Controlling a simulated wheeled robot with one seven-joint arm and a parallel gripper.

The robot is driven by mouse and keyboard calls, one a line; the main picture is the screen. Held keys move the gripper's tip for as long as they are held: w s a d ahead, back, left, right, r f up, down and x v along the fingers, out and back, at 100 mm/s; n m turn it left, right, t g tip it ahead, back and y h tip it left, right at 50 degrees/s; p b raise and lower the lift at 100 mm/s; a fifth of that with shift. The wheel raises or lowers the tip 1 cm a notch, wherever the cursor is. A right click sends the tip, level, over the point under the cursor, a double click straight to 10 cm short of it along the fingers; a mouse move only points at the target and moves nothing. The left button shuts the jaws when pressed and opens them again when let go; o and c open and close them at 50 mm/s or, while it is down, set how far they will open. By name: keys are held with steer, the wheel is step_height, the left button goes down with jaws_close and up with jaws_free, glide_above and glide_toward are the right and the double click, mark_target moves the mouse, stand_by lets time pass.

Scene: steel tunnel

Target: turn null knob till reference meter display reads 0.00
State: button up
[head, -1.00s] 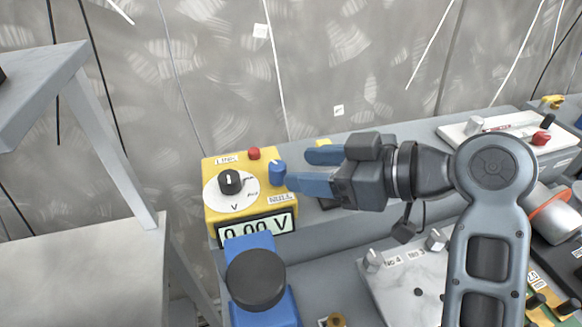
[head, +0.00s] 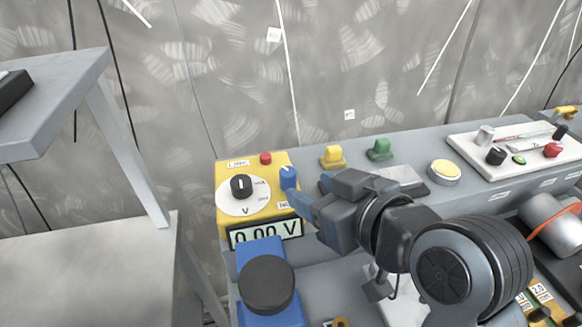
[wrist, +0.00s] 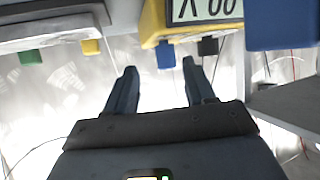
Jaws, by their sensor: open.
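The yellow meter (head: 262,212) sits at the left end of the grey bench. It has a black dial knob (head: 241,186) on a white disc, a blue knob (head: 288,178) at its right edge, and a display (head: 265,233) that reads 0.00 V. The small labels are too blurred to read surely. My gripper (head: 310,192) is open and empty, just right of and below the blue knob in the head view. In the wrist view the blue knob (wrist: 165,55) appears ahead, between the spread fingers (wrist: 160,82). I cannot tell whether a finger touches it.
A blue block with a black round top (head: 266,284) stands in front of the meter. Yellow (head: 333,157) and green (head: 380,149) pieces stand behind my gripper. A white panel with knobs (head: 500,160) is at right. A grey stand (head: 95,245) is at left.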

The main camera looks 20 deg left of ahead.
mark_target(292, 179)
steer(key=shift+m+t, duration=0.7)
steer(key=shift+t, duration=0.2)
steer(key=shift+s+a+r+p+x, duration=0.1)
steer(key=shift+s+a+p+x, duration=0.1)
steer(key=shift+x, duration=0.9)
steer(key=shift+s+a+r+p+x, duration=0.1)
steer(key=shift+s+a+x, duration=0.05)
steer(key=shift+x, duration=1)
steer(key=shift+s+a+r+p+x, duration=0.1)
steer(key=shift+s+a+p+x, duration=0.1)
steer(key=shift+x, duration=0.9)
steer(key=shift+c, duration=0.5)
steer(key=c, duration=0.9)
steer(key=shift+o, duration=0.2)
steer(key=shift+w+g, duration=0.1)
steer(key=shift+g, duration=0.2)
steer(key=shift+n, duration=0.3)
steer(key=o, duration=1)
steer(key=shift+c, duration=0.2)
